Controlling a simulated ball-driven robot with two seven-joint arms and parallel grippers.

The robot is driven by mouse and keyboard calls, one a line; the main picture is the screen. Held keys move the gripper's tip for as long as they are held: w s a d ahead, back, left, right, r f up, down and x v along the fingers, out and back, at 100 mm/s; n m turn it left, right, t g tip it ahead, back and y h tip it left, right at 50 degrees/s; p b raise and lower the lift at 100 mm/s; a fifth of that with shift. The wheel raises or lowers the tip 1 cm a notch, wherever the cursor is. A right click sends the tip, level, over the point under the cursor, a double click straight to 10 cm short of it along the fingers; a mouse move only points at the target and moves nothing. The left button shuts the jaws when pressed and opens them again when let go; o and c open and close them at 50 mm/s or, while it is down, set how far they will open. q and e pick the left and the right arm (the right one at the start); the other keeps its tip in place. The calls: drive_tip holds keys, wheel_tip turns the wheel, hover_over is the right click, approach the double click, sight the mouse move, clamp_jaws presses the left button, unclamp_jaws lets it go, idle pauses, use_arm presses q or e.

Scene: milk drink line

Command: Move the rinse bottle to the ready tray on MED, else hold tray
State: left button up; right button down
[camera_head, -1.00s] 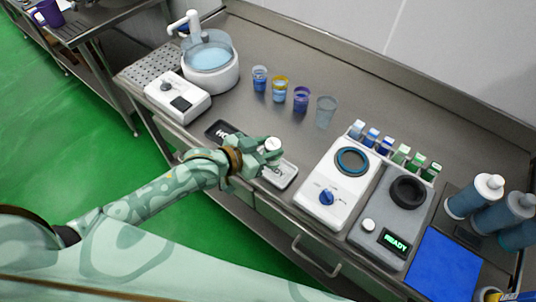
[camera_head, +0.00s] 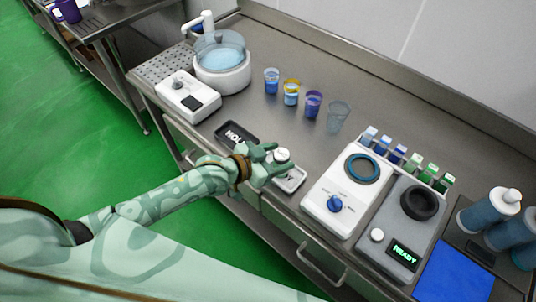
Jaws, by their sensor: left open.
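A small white-capped thing, which I take for the rinse bottle (camera_head: 282,154), stands at the far end of the ready tray (camera_head: 291,185); its body is mostly hidden. My left gripper (camera_head: 280,158) is open, its fingers low over that tray, with the white cap at the fingertips. I cannot tell whether they touch it. The dark hold tray (camera_head: 236,134) lies to the left, empty. The white device has a blue dial (camera_head: 335,203) with small labels; its setting is too small to read. My right gripper is not in view.
A grey device (camera_head: 398,235) shows READY in green. Several cups (camera_head: 291,93) stand behind the trays, and a row of small coloured bottles (camera_head: 397,154) behind the devices. Large blue bottles (camera_head: 488,212) and a blue mat (camera_head: 455,272) are at right. A basin (camera_head: 222,70) is at far left.

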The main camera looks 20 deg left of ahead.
use_arm(q)
drive_tip(key=p+v, duration=0.2)
drive_tip(key=v, duration=1)
drive_tip(key=shift+f, duration=0.15)
drive_tip(key=s+a+f+n+g+y, duration=0.1)
drive_tip(key=s+a+f+y, duration=0.15)
drive_tip(key=f, duration=0.45)
drive_tip(key=s+a+f+n+g+y, duration=0.1)
drive_tip(key=a+f, duration=0.3)
drive_tip(key=f, duration=0.4)
drive_tip(key=s+a+f+n+g+y, duration=0.1)
drive_tip(key=s+a+f+y, duration=0.15)
drive_tip(key=f, duration=0.45)
drive_tip(key=s+f+g+y, duration=0.1)
drive_tip(key=s+f+g, duration=0.2)
drive_tip(key=s+f, duration=0.9)
drive_tip(key=s+d+f+g, duration=0.2)
drive_tip(key=s, duration=0.5)
drive_tip(key=s+d+f+g, duration=0.1)
drive_tip(key=s+f+g, duration=0.1)
drive_tip(key=s, duration=0.6)
drive_tip(key=shift+d+f+y, duration=0.3)
drive_tip(key=shift+d+f, duration=0.1)
drive_tip(key=shift+f, duration=0.15)
